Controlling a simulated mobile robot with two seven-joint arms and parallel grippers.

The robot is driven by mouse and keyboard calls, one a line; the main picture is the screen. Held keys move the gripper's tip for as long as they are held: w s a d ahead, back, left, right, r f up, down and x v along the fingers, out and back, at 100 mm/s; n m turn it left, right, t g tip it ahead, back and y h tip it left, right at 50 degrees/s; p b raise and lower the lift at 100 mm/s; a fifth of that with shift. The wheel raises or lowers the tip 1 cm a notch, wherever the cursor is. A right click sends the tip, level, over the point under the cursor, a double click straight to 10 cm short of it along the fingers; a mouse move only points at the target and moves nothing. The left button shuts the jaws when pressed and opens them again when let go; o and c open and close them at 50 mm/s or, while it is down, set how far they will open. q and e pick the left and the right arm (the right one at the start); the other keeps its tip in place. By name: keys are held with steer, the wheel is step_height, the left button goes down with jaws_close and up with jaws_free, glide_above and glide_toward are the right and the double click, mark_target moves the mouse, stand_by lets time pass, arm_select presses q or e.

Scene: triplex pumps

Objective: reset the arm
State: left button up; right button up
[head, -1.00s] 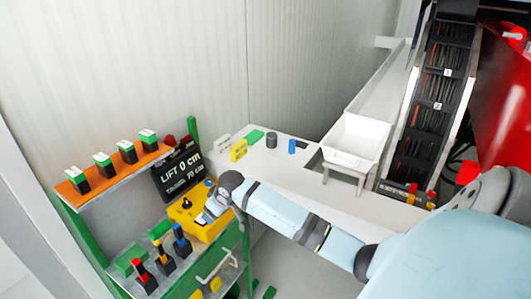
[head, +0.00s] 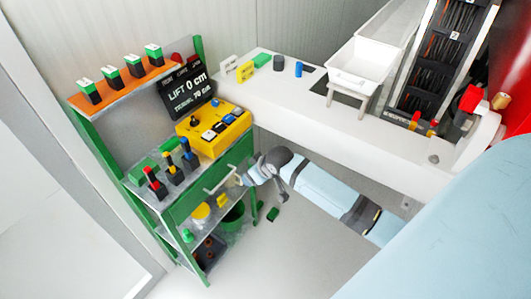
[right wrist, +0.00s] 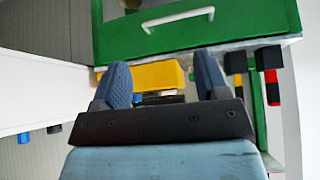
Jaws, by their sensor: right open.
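My right arm reaches in from the right in the head view. Its right gripper (head: 246,180) is by the white handle (head: 220,180) of the green drawer (head: 205,190), below the yellow control box (head: 213,128). In the right wrist view, the gripper (right wrist: 165,78) has its two dark blue fingers apart, with nothing held between them. The picture there looks upside down, with the green drawer (right wrist: 215,30) and white handle (right wrist: 178,18) at the top. I cannot tell whether the fingers touch anything. My left gripper is not in view.
The green shelf unit carries several switches and a black sign (head: 186,92) reading "LIFT 0 cm". A white counter (head: 300,112) with a white bin (head: 362,60) stands behind my arm. A green bucket (head: 232,215) is on the lower right of the shelf.

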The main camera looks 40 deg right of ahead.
steer(key=shift+s+f, duration=0.25)
steer(key=shift+s, duration=0.3)
steer(key=s+a+f+t, duration=0.1)
steer(key=s+a, duration=0.3)
steer(key=s, duration=0.3)
steer(key=s+a+f+t+y, duration=0.1)
steer(key=s+a, duration=0.3)
steer(key=s, duration=0.3)
steer(key=s+a+f+t, duration=0.2)
steer(key=s+a, duration=0.2)
steer(key=s, duration=0.4)
steer(key=shift+a+y, duration=0.15)
steer(key=shift+y, duration=0.15)
steer(key=shift+f, duration=0.1)
